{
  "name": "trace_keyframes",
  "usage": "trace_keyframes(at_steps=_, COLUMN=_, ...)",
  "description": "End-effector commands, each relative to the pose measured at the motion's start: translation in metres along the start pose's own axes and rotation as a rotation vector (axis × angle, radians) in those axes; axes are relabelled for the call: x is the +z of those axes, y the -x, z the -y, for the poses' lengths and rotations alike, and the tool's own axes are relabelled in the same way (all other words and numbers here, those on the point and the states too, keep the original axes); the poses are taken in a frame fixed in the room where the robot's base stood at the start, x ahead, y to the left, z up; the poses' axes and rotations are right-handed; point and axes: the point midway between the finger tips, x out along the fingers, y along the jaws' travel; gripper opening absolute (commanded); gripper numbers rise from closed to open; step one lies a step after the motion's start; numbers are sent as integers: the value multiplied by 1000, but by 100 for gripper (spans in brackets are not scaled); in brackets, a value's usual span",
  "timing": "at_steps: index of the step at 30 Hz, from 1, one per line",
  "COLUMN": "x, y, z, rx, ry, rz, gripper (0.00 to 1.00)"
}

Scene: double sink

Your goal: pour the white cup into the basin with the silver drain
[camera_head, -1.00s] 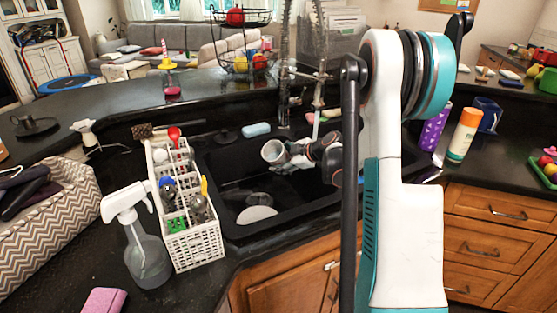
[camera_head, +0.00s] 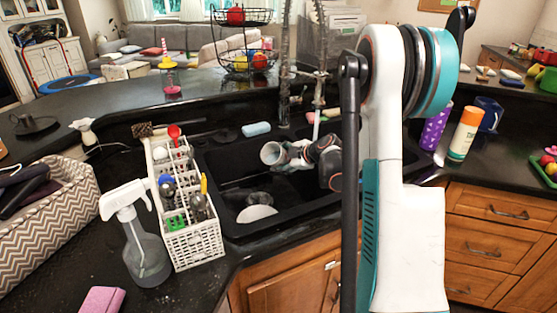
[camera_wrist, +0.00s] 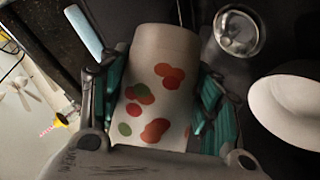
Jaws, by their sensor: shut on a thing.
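The white cup (camera_head: 271,153) is held tilted on its side over the left basin, its mouth facing left in the head view. In the wrist view the cup (camera_wrist: 155,85), with red and green spots, sits between both fingers. My gripper (camera_head: 295,154) is shut on it; it also shows in the wrist view (camera_wrist: 160,100). The silver drain (camera_wrist: 239,34) shows to the right of the cup in the wrist view, and on the floor of the left basin (camera_head: 240,170) in the head view. The cup's contents are not visible.
A white dish (camera_head: 257,213) lies in the basin near the drain. A white utensil basket (camera_head: 195,243) and a spray bottle (camera_head: 147,255) stand left of the sink. A blue sponge (camera_head: 256,129) lies behind it. The faucet (camera_head: 284,85) rises at the back.

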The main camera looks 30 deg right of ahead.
Motion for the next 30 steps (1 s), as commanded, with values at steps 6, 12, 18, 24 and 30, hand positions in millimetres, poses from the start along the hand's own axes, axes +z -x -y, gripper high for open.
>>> trace_keyframes(at_steps=6, x=4, y=-4, z=5, rx=19, ry=38, rz=17, gripper=25)
trace_keyframes(at_steps=12, x=9, y=-9, z=9, rx=48, ry=98, rz=43, gripper=25)
trace_keyframes(at_steps=18, x=10, y=-10, z=10, rx=60, ry=122, rz=54, gripper=25)
trace_keyframes(at_steps=24, x=10, y=-10, z=10, rx=59, ry=122, rz=54, gripper=25)
trace_keyframes(at_steps=30, x=10, y=-10, z=10, rx=59, ry=122, rz=54, gripper=25)
